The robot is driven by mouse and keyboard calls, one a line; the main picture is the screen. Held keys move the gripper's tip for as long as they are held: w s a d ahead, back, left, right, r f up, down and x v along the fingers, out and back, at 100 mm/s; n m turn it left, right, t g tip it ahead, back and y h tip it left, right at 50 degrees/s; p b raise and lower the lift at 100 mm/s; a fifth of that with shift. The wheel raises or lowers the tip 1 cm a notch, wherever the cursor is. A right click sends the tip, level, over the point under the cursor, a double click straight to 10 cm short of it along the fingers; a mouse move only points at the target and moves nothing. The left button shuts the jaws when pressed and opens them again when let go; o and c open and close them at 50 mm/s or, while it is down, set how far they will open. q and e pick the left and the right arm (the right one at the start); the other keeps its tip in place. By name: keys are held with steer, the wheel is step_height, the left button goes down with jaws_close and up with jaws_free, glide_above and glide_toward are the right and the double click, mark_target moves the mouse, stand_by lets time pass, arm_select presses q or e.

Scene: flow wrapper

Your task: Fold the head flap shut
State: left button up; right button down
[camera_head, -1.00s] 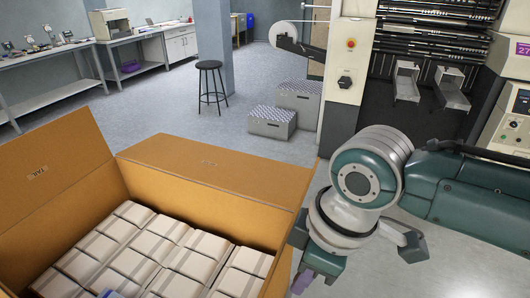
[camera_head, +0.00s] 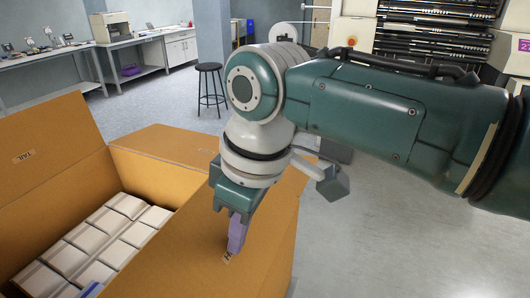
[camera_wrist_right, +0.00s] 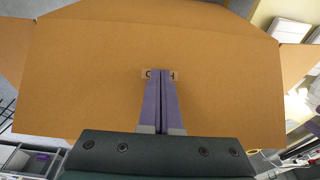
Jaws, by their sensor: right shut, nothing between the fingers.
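The head flap (camera_head: 262,235) is the brown cardboard panel on the right side of the open carton, leaning inward over the carton's right part. My right gripper (camera_head: 234,250) is shut and empty, its purple fingers at the flap's outer face beside a small label (camera_head: 227,257). In the right wrist view my fingers (camera_wrist_right: 160,75) point at the broad cardboard panel (camera_wrist_right: 90,75) and cover the middle of its label. Whether the tips touch it is hard to tell. My left gripper is not in view.
The tail flap (camera_head: 38,145) stands up and outward at the left. White packs (camera_head: 100,240) fill the visible carton interior. Clear floor (camera_head: 370,230) lies to the right. A stool (camera_head: 210,85) stands far behind.

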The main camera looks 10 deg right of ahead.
mark_target(215, 226)
arm_select(q)
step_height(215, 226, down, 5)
steer(key=b, duration=0.3)
steer(key=shift+b, duration=0.4)
arm_select(e)
steer(key=w+a, duration=0.2)
steer(key=a, duration=0.1)
steer(key=shift+f, duration=0.35)
arm_select(q)
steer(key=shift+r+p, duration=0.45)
steer(key=shift+p, duration=0.1)
arm_select(e)
steer(key=shift+r, duration=0.45)
steer(key=r+p, duration=0.2)
steer(key=p, duration=0.1)
steer(key=r+p, duration=0.3)
steer(key=d+r+p, duration=0.1)
steer(key=r+p, duration=0.1)
steer(key=p, duration=0.1)
steer(key=shift+s+r, duration=0.2)
steer(key=shift+s, duration=0.15)
steer(key=shift+f, duration=0.25)
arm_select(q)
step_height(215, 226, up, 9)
